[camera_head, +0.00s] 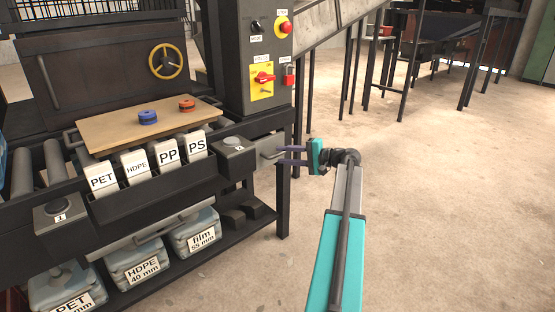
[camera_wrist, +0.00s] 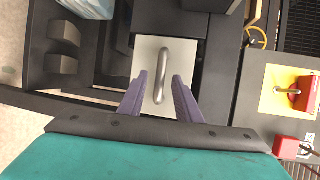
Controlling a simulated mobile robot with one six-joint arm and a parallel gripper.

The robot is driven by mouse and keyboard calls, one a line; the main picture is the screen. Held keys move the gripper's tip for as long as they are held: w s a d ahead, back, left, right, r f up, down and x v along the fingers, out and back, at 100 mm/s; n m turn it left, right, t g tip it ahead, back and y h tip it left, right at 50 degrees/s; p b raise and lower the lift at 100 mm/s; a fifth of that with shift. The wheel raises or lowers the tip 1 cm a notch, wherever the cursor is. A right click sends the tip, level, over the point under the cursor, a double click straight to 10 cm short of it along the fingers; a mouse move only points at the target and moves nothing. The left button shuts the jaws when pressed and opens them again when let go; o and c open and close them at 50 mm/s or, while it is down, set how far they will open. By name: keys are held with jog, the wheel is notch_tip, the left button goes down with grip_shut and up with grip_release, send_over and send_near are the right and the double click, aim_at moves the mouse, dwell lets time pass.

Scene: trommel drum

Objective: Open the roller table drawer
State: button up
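The roller table drawer (camera_wrist: 148,48) has a light grey front with a curved metal bar handle (camera_wrist: 162,70), seen in the wrist view. In the head view the drawer front (camera_head: 266,143) is at the right end of the dark table, with its handle (camera_head: 274,154) facing right. It looks closed. My gripper (camera_head: 280,155) points left at the handle from the right side. In the wrist view its two purple fingers (camera_wrist: 159,82) are apart, one on either side of the handle's lower part. I see no clear contact; the exact depth is hard to tell.
A control post (camera_head: 263,60) with a red switch stands behind the drawer. The dark roller table (camera_head: 240,165) carries labelled cards, a wooden board (camera_head: 140,125) and rollers (camera_head: 55,160). Labelled bins (camera_head: 197,233) sit below. Open concrete floor (camera_head: 450,180) lies to the right.

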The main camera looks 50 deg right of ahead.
aim_at(279, 155)
jog(key=shift+b+x, duration=0.4)
jog(key=shift+x, duration=1.1)
jog(key=shift+c, duration=0.3)
grip_shut()
jog(key=shift+a, duration=0.2)
